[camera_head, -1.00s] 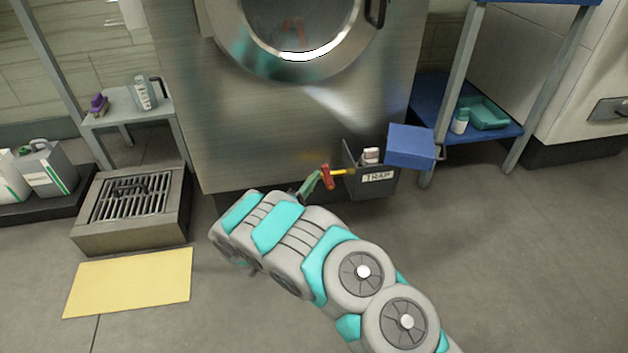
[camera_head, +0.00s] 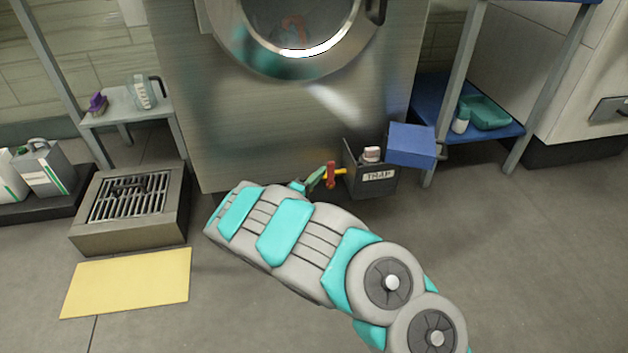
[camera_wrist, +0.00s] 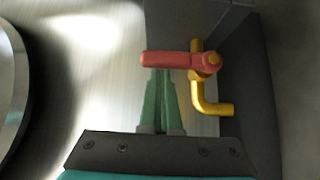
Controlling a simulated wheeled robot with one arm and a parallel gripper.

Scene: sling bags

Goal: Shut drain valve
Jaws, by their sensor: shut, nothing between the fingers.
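The drain valve has a red lever handle (camera_head: 331,174) on a yellow pipe (camera_head: 341,171) beside the dark trap box, low on the front of the steel machine. In the wrist view the red handle (camera_wrist: 168,59) lies across the upright stretch of the brass-yellow pipe (camera_wrist: 198,92), which bends right at its lower end. My gripper (camera_head: 318,178) has slim green fingers, shut together and empty. In the wrist view the gripper tips (camera_wrist: 162,72) are right at the handle's side, near its free end; whether they touch it I cannot tell.
The dark box labelled TRAP (camera_head: 377,176) stands just right of the valve, with a blue lid-like box (camera_head: 412,146) by it. The steel machine (camera_head: 300,130) rises behind. A floor drain grate (camera_head: 130,197) and a yellow mat (camera_head: 128,283) are at left. Floor at right is clear.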

